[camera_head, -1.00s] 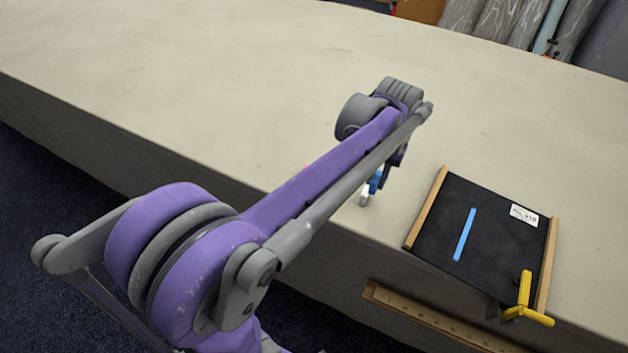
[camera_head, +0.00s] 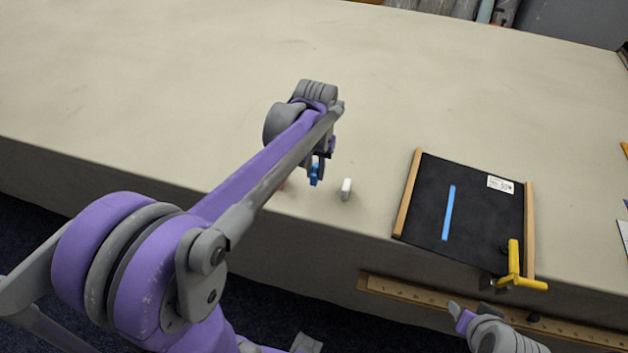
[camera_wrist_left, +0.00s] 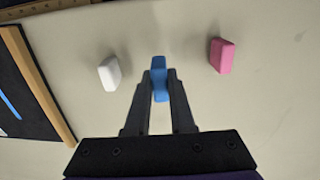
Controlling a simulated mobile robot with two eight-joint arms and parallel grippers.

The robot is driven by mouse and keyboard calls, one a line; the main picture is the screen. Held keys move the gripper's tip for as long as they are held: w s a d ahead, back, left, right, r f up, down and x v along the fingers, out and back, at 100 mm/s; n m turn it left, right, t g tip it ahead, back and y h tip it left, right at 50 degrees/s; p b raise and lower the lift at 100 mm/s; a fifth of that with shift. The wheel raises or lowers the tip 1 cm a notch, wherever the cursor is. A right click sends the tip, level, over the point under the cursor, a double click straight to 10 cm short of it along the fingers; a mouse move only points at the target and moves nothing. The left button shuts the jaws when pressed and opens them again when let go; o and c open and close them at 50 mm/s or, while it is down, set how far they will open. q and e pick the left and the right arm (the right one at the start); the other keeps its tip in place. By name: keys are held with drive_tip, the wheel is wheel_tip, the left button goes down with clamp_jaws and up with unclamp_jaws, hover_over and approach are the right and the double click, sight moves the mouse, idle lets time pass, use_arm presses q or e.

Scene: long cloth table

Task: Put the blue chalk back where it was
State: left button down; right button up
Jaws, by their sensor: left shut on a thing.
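My left gripper (camera_head: 316,172) is shut on the blue chalk (camera_head: 314,174), which hangs between its fingertips at the table's front edge. In the left wrist view the fingers pinch the blue chalk (camera_wrist_left: 159,80) between the white and pink chalks. The white chalk (camera_head: 347,189) stands just right of the gripper; the pink chalk (camera_head: 282,186) is mostly hidden behind my left arm. I cannot tell whether the blue chalk touches the table. Part of my right arm, with its gripper end (camera_head: 462,315), shows at the bottom right; its jaws are unclear.
A blackboard (camera_head: 425,200) with wooden sides, a blue stripe and a small label lies to the right. A yellow clamp (camera_head: 514,270) sits at its front right corner. A wooden ruler (camera_head: 420,295) runs along the table's front side. The cloth table (camera_head: 200,80) is clear behind.

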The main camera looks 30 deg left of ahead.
sight(315, 181)
use_arm(q)
drive_tip(key=shift+f, duration=2.2)
drive_tip(key=shift+f, duration=0.1)
drive_tip(key=c, duration=1.2)
unclamp_jaws()
drive_tip(key=shift+f, duration=0.15)
drive_tip(key=o, duration=0.4)
drive_tip(key=shift+o, duration=0.2)
